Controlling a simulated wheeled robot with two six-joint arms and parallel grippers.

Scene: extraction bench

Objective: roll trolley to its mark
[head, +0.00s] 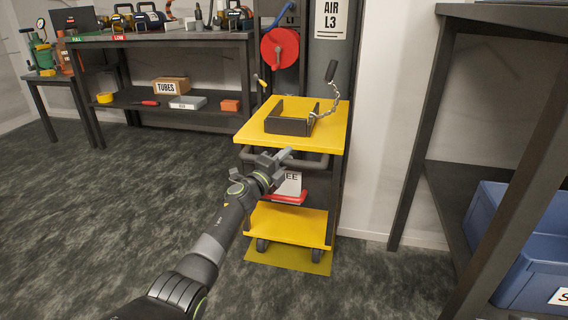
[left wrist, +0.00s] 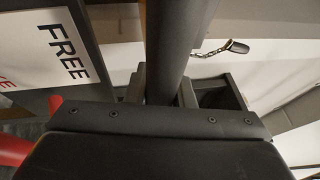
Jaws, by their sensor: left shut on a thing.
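The trolley is yellow with two decks, and its top deck (head: 335,125) and lower deck (head: 290,222) show in the head view. Its dark push handle (head: 318,161) is on the near side. My left gripper (head: 277,163) is shut on this handle, and the dark bar (left wrist: 168,50) runs between the fingers in the left wrist view. The olive-yellow floor mark (head: 288,262) shows under and in front of the trolley's near wheels. How far it reaches under the trolley is hidden. My right gripper is not in view.
A FREE sign (head: 290,184) shows behind the handle. A bench (head: 165,40) is at back left, a rack with blue bins (head: 520,235) at right. Floor at left is clear.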

